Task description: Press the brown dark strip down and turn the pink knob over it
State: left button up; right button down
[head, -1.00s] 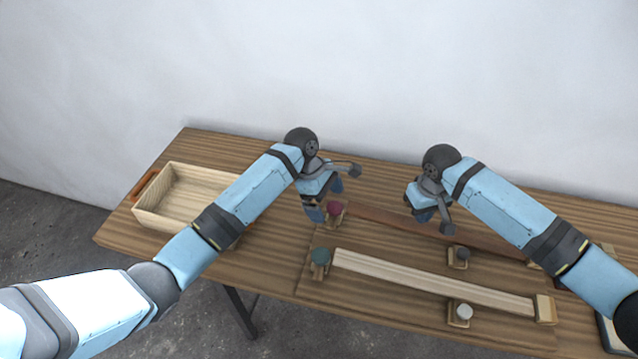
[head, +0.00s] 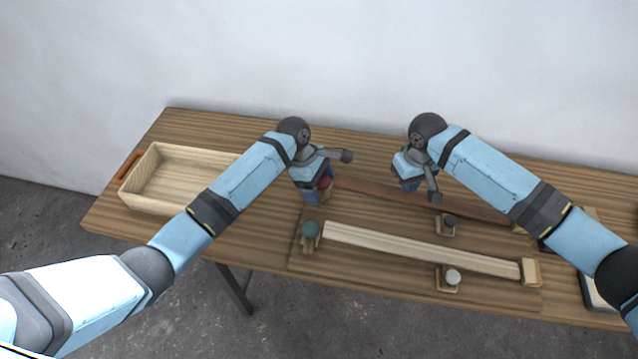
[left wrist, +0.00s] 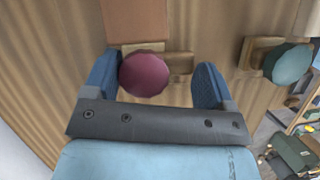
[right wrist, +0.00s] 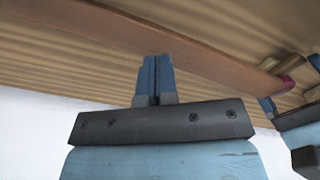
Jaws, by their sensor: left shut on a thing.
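The brown dark strip (head: 465,207) lies along the back of the board and also shows in the right wrist view (right wrist: 205,50). The pink knob (head: 326,182) is at its left end. In the left wrist view the knob (left wrist: 144,74) is between the blue fingers, close to the left one, with the strip's end (left wrist: 135,20) just beyond it. My left gripper (head: 312,197) is shut on the pink knob. My right gripper (head: 406,187) is shut and empty, its fingertips (right wrist: 155,62) over the strip; I cannot tell whether they touch it.
A pale strip (head: 420,248) lies in front, with a teal knob (head: 310,230) at its left end. A grey knob (head: 449,221) and a white knob (head: 452,276) stand on small blocks. A wooden tray (head: 150,208) is at the left.

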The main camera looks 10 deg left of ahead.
aim_at(319, 183)
jog(key=shift+f, duration=0.2)
jog(key=shift+f, duration=0.55)
jog(key=shift+f, duration=0.15)
jog(key=shift+f, duration=0.6)
pick_arm(q)
jog(key=shift+w+r, duration=0.1)
pick_arm(e)
jog(key=shift+f, duration=0.25)
pick_arm(q)
jog(key=o, duration=0.8)
pick_arm(e)
jog(key=shift+s+f, duration=0.1)
pick_arm(q)
jog(key=shift+o, duration=0.2)
jog(key=shift+r, duration=3.45)
